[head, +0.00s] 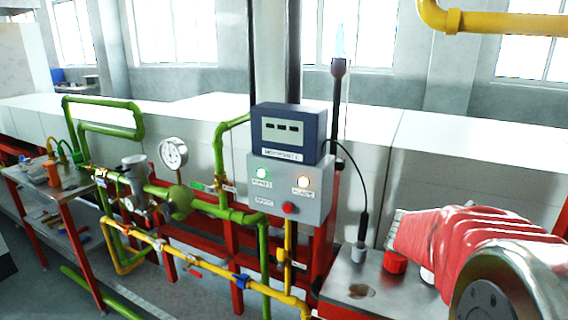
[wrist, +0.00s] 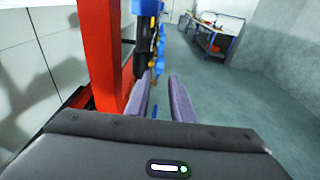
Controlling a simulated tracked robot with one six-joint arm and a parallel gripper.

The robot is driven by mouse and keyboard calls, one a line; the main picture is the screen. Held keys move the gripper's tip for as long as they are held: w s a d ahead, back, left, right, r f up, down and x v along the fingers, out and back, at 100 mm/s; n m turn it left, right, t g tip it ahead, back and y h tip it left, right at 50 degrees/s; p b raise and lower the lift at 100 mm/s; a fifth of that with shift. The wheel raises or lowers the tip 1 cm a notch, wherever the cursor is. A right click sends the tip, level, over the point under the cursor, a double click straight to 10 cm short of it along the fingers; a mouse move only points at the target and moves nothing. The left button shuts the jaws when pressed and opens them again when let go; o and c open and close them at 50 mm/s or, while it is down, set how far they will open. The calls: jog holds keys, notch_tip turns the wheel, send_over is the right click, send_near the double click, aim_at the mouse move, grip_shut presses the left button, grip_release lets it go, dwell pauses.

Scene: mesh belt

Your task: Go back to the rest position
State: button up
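My gripper (wrist: 161,80) shows in the wrist view as two purple-grey fingers with a gap between them. It is open, and I see nothing held between the fingers. A red post (wrist: 101,50) stands close on its left. Pipework with blue and yellow parts shows beyond the fingertips. In the head view my arm, with a red sleeve and a grey joint, fills the lower right; the gripper itself is out of that view.
A control box (head: 262,200) with lit green and orange lamps stands in the middle. Green pipes, a yellow pipe (head: 160,244) and a round gauge (head: 174,152) are left of it. A metal table (head: 374,300) is near my arm. Open floor (wrist: 250,85) lies right in the wrist view.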

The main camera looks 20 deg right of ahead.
jog(key=w+a+f+m+t+y, duration=0.2)
jog(key=a+f+m+t+y, duration=0.15)
jog(key=a+f, duration=0.4)
jog(key=w+a+f+m+t+y, duration=0.35)
jog(key=a+f+m, duration=0.2)
jog(key=f, duration=0.25)
jog(key=w+a+r+t+y, duration=0.2)
jog(key=a+t, duration=0.2)
jog(key=a, duration=0.8)
jog(key=w+a+r+t+y, duration=0.3)
jog(key=a+t, duration=0.2)
jog(key=a, duration=0.8)
jog(key=shift+m, duration=0.4)
jog(key=shift+s+d, duration=0.1)
jog(key=shift+d, duration=0.1)
